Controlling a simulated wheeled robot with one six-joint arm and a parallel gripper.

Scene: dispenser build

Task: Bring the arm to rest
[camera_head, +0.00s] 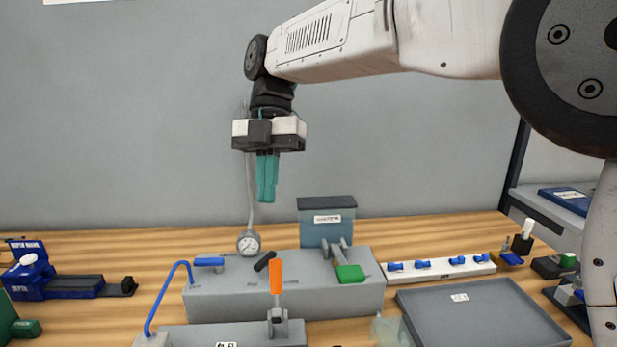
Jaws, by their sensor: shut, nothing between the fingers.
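My gripper (267,178) hangs from my white arm and points down, with its teal fingers close together and shut. It is empty, in the air above the back of the wooden table and the grey block (230,294). Nothing touches the fingers in this view. A thin grey tube rises behind the gripper from the round gauge (248,242).
Below stand an orange lever (276,276), a green-tipped lever (349,273), a blue bent tube (164,303) and a dark box (326,222). A white strip with blue pieces (430,270) and a grey tray (482,312) lie right. Blue equipment (68,286) stands left. The air around my gripper is clear.

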